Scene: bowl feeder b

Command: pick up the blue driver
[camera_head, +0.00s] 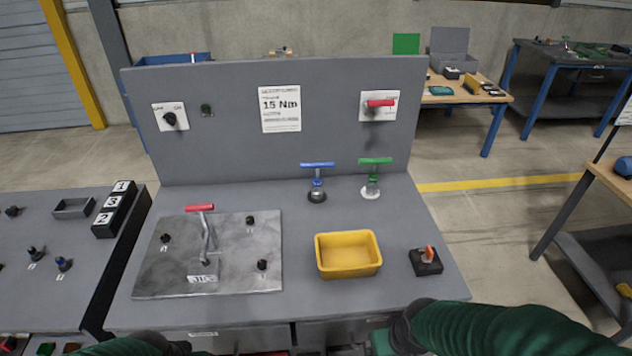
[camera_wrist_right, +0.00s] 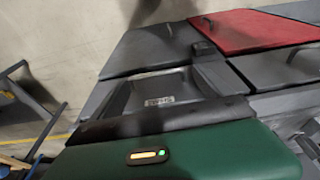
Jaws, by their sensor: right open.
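The blue driver (camera_head: 317,182) has a blue T-shaped handle. It stands upright in a dark round base at the back of the grey bench, in front of the upright panel. My right arm comes in at the lower right, with its dark wrist (camera_head: 405,328) at the bench's front edge, well short of the driver. The green housing of my right gripper (camera_wrist_right: 165,152) fills the lower part of the right wrist view; its fingertips are not clearly shown. The driver is not in that view. Only a bit of my left arm shows at the bottom left; its gripper is out of frame.
A green T-handled driver (camera_head: 374,176) stands in a pale base just right of the blue one. A yellow bin (camera_head: 348,270), a black box with an orange switch (camera_head: 426,260) and a metal plate with a red-handled lever (camera_head: 155,275) lie nearer. The panel (camera_head: 225,110) rises behind.

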